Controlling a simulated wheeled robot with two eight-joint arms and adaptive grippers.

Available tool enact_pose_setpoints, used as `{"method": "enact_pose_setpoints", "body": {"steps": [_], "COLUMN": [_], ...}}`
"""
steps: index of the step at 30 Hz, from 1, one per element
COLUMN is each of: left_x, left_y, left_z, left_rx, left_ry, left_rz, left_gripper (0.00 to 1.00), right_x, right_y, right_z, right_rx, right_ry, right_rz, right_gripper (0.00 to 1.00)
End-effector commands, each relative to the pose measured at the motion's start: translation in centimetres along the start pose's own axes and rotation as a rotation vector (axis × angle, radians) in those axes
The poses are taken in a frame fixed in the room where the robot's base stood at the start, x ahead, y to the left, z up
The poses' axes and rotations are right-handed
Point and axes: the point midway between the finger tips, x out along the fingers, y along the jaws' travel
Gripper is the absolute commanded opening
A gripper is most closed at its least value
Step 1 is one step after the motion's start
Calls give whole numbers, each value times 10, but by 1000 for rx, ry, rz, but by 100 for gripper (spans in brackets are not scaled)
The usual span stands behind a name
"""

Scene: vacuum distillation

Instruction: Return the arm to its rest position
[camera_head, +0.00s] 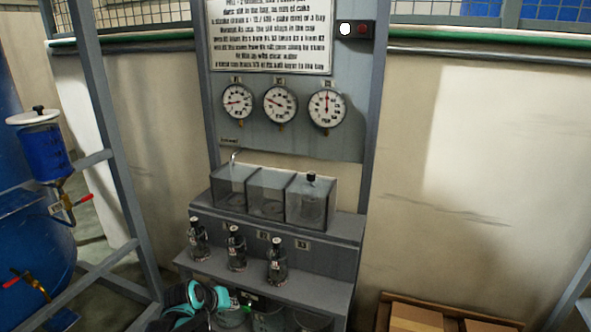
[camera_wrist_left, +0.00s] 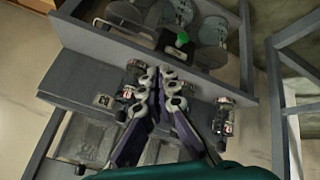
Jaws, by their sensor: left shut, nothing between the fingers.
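My left gripper (camera_head: 196,296), teal and black, shows at the bottom of the head view, in front of the lower part of the grey stand (camera_head: 362,200). In the left wrist view my left gripper (camera_wrist_left: 155,82) has its fingers together with nothing between them. The fingers overlap small dark bottles in that view: one bottle (camera_wrist_left: 224,118) is to their right and another (camera_wrist_left: 128,88) just to their left. I cannot tell the exact gap to them. My right gripper is in neither view.
Several dark bottles (camera_head: 236,250) stand on the shelf, below clear boxes (camera_head: 270,190). A blue tank (camera_head: 22,240) with red-handled valves is left. Cardboard boxes (camera_head: 415,318) lie at lower right.

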Motion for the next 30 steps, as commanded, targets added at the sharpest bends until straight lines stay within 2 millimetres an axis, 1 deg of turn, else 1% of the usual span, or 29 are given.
{"method": "enact_pose_setpoints", "body": {"steps": [1, 3, 5, 6, 8, 9, 11, 12, 15, 18, 22, 25, 30], "left_x": [-22, -48, -70, -84, -103, -115, -131, -141, -161, -174, -183, -185, -186], "left_y": [6, 10, 12, 13, 13, 12, 11, 9, 2, -5, -12, -15, -15], "left_z": [10, 22, 34, 43, 58, 67, 83, 94, 120, 141, 159, 164, 165], "left_rx": [26, 61, 92, 112, 143, 165, 197, 218, 266, 305, 339, 352, 355], "left_ry": [0, 3, 5, 7, 10, 13, 16, 18, 24, 28, 33, 35, 36], "left_rz": [-14, -36, -55, -67, -86, -99, -117, -129, -157, -179, -199, -206, -208], "left_gripper": [0, 0, 0, 0, 0, 0, 0, 0, 0, 0, 0, 0, 0], "right_x": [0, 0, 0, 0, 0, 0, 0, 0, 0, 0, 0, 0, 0], "right_y": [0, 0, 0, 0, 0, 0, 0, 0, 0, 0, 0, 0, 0], "right_z": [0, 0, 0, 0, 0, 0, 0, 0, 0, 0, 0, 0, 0], "right_rx": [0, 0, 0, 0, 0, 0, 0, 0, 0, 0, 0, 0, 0], "right_ry": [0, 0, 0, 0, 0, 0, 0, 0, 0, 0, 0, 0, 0], "right_rz": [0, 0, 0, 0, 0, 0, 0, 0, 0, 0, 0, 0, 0], "right_gripper": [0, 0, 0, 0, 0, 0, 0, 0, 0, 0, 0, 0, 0]}}
